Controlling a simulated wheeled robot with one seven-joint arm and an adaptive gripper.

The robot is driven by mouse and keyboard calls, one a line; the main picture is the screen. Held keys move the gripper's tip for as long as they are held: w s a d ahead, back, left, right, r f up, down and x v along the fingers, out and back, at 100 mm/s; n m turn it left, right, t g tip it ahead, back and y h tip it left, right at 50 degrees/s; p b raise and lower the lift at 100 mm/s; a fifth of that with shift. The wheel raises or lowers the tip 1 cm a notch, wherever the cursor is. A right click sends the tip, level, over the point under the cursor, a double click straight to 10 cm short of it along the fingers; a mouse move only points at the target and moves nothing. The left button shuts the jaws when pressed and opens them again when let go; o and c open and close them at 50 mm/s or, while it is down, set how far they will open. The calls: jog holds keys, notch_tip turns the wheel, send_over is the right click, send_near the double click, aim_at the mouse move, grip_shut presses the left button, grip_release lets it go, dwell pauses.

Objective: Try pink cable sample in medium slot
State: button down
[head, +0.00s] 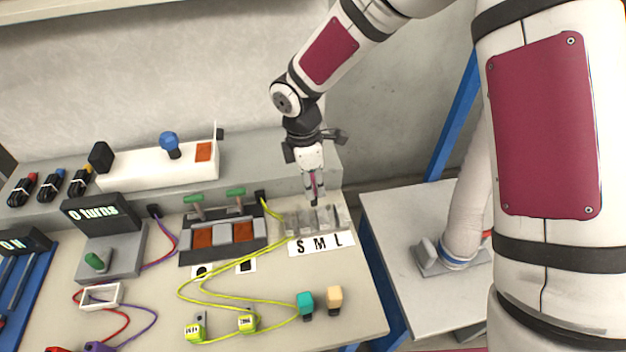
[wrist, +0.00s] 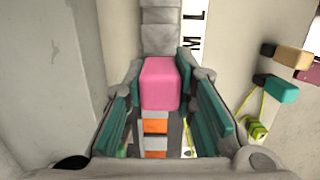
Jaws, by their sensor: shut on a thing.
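My gripper (head: 315,192) points down at the grey slot block (head: 342,217) and its white S M L label (head: 320,244). In the wrist view my gripper (wrist: 160,85) has its teal finger pads shut on the pink cable sample (wrist: 160,83), a rounded pink block. The slot block (wrist: 158,38) shows beyond the sample, and the label (wrist: 195,30) shows M and L beside it. The S is hidden there. The sample's lower end is hidden, so I cannot tell whether it touches a slot.
Teal (head: 305,305) and tan (head: 335,298) samples stand at the table's front right. Yellow cables (head: 220,290) loop left of them. A grey box with orange panels (head: 222,236) stands left of the slot block. A white box with a blue knob (head: 160,165) sits behind.

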jog(key=shift+f+b, duration=1.15)
jog(key=shift+f, duration=1.35)
jog(key=shift+f+b, duration=1.3)
jog(key=shift+f, duration=0.9)
jog(key=c, duration=1.2)
grip_release()
jog(key=shift+c, duration=0.2)
jog(key=r, duration=0.4)
jog(key=a+r, duration=0.1)
jog(key=r, duration=0.7)
jog(key=shift+s+a, duration=0.15)
jog(key=shift+a, duration=0.05)
jog(key=shift+f, duration=0.1)
